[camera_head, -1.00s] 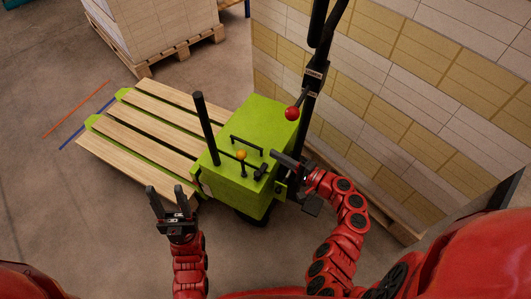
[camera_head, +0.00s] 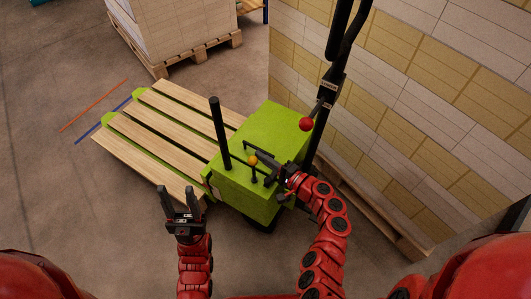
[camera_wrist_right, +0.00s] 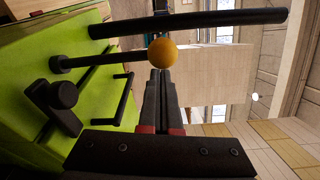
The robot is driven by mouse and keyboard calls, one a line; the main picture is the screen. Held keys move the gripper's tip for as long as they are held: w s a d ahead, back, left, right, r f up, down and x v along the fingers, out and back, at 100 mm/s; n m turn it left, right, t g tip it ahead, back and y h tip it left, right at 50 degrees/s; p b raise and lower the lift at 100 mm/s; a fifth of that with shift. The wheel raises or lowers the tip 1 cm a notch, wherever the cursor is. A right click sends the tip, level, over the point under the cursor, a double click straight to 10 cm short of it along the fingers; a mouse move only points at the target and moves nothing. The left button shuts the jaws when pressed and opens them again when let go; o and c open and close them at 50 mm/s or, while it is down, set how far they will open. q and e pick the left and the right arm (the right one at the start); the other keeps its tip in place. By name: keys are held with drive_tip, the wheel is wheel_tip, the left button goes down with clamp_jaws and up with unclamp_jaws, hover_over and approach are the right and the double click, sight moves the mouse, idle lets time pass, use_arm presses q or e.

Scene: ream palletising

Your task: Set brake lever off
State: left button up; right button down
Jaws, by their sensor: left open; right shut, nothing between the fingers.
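The green truck housing (camera_head: 262,140) carries a lever with a yellow ball knob (camera_head: 252,160) on its top; the knob also shows in the right wrist view (camera_wrist_right: 162,52). A red ball knob (camera_head: 306,124) sits on another lever by the dark mast. I cannot read the labels to tell which is the brake lever. My right gripper (camera_head: 260,153) is over the housing top, shut and empty, its tips close to the yellow knob; in the wrist view its fingers (camera_wrist_right: 159,75) point at the knob. Contact is unclear. My left gripper (camera_head: 179,192) is open and empty, left of the housing.
A black post (camera_head: 219,133) rises from the housing. Slatted wooden boards (camera_head: 160,140) lie at its left. A wall of stacked reams (camera_head: 410,110) stands close at right on a pallet. A loaded pallet (camera_head: 190,54) stands behind. Floor at left is clear.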

drive_tip(key=shift+s, duration=0.1)
idle(0.3)
drive_tip(key=s+a+f+n+y+b, duration=0.1)
drive_tip(key=s+a+n+b, duration=0.3)
drive_tip(key=b, duration=0.9)
drive_tip(key=s+n, duration=0.3)
drive_tip(key=shift+a+n+t+b, duration=0.3)
drive_tip(key=shift+n+b, duration=0.05)
drive_tip(key=shift+n, duration=0.05)
drive_tip(key=shift+d, duration=0.1)
drive_tip(key=b+v, duration=0.1)
drive_tip(key=v, duration=1.6)
drive_tip(key=shift+f, duration=0.15)
